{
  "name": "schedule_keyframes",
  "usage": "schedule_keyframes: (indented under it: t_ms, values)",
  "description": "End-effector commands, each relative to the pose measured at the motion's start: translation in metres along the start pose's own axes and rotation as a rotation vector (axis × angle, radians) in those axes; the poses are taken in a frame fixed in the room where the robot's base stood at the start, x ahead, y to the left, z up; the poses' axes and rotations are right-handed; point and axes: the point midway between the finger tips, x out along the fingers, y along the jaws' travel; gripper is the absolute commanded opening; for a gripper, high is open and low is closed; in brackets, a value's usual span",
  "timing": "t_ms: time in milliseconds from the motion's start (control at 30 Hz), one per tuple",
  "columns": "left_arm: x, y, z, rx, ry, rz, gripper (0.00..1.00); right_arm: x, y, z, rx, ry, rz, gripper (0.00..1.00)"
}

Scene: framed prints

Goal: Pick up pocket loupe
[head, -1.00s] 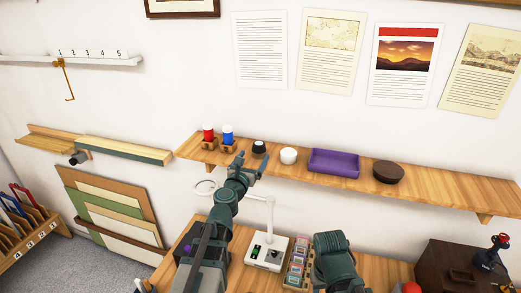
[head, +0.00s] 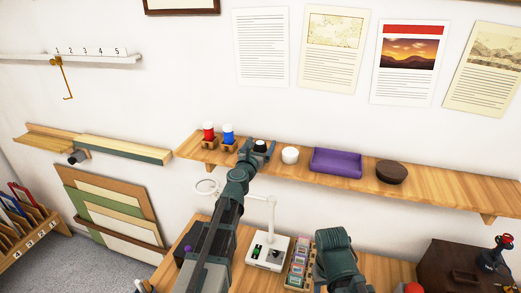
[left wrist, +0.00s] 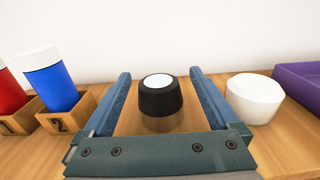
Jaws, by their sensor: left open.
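The pocket loupe, a small black cylinder with a pale glass top and a brownish lower band, stands upright on the wooden shelf. It shows in the left wrist view (left wrist: 160,100) and, partly hidden by the gripper, in the head view (head: 260,145). My left gripper (left wrist: 160,98) is open, with one finger on each side of the loupe and a gap on both sides. In the head view my left gripper (head: 257,148) is at the shelf's front edge. My right gripper is not visible; only part of that arm shows.
A white round pot (head: 290,155) is close on the right, then a purple tray (head: 336,162) and a brown round dish (head: 391,172). A lamp (head: 270,215) stands below.

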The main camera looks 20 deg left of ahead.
Motion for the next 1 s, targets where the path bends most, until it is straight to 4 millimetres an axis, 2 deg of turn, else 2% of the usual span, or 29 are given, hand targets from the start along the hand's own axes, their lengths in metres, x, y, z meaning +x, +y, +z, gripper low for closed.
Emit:
schedule_keyframes:
  t_ms: [67,567,833,1000]
  values:
    - [-0.001,0.0,0.0,0.0,0.0,0.0,0.95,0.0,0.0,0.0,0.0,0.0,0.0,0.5]
    - [-0.001,0.0,0.0,0.0,0.0,0.001,0.06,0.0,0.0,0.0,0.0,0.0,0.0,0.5]
    - [-0.001,0.0,0.001,0.0,0.0,0.001,0.05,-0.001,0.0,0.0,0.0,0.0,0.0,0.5]
    - [-0.001,0.0,0.01,0.0,0.0,0.001,0.05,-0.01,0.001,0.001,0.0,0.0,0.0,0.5]
